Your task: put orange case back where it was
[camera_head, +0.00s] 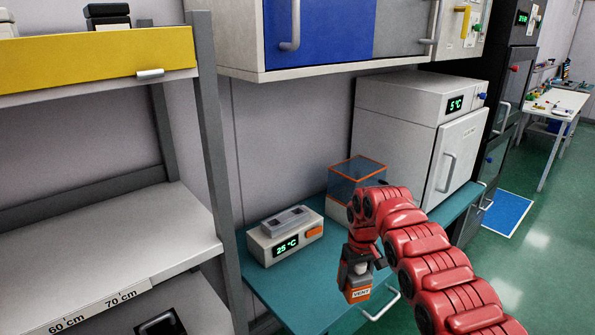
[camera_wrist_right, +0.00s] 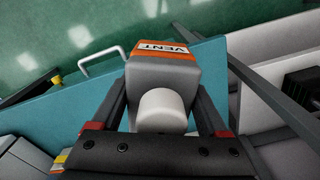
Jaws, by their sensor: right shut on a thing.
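The orange case (camera_head: 357,293) is a small grey block with an orange face marked VENT and a white knob on top. My right gripper (camera_head: 356,268) is shut on it, and it hangs over the front part of the teal bench. In the right wrist view the case (camera_wrist_right: 175,72) sits between the two dark fingers of the gripper (camera_wrist_right: 163,108), with the white knob nearest the camera. I cannot tell if the case touches the bench. My left gripper is not in view.
A shelf rack (camera_head: 210,130) stands left. A handle (camera_head: 383,307) juts from the bench front.

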